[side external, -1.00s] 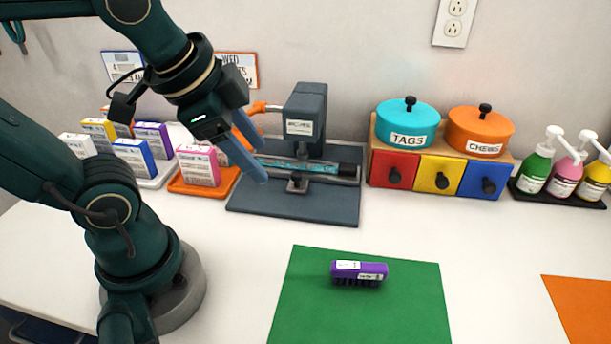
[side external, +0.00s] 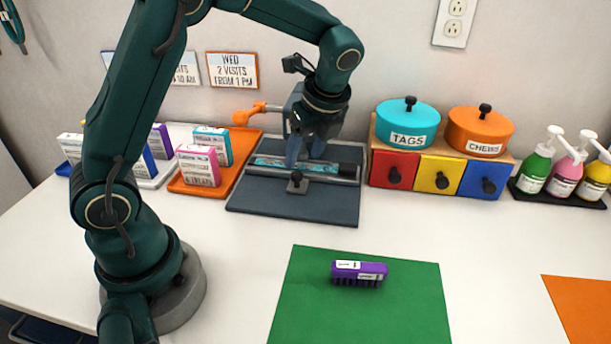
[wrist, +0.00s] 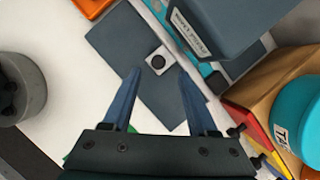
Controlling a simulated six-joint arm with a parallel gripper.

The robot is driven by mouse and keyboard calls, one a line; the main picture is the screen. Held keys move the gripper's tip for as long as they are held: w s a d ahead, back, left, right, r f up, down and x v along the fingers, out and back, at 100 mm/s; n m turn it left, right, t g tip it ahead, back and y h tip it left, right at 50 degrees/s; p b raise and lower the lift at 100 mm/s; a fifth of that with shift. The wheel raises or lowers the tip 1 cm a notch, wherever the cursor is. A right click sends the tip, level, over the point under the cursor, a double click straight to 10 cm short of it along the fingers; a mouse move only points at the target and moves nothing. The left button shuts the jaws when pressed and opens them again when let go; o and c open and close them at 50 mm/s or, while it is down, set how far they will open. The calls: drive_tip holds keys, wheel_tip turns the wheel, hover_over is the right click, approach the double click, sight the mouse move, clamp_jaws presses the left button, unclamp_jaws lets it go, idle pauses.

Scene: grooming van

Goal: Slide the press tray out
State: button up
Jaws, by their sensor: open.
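The press tray (side external: 340,178) is a narrow metal tray with a teal strip in it, seated in the dark slate press (side external: 300,208). A dark round knob (side external: 297,176) on a light block sticks out from its front; the knob also shows in the wrist view (wrist: 158,61). My gripper (side external: 305,160) is open and points down above the tray in the side view, hiding most of the press head. In the wrist view my fingers (wrist: 158,74) are spread apart, with the knob framed between and just beyond their tips. I see no contact with the knob.
The press's orange lever (side external: 247,115) sticks out left. An orange tray (side external: 225,186) with small boxes stands left, and a wooden drawer unit (side external: 375,142) with lidded pots stands close right. The white table in front is clear up to a green mat (side external: 300,300) with a purple brush (side external: 358,272).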

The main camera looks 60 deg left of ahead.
sight(297, 173)
drive_tip(key=shift+x, duration=2.75)
drive_tip(key=shift+s, duration=0.15)
drive_tip(key=shift+d, duration=0.1)
clamp_jaws()
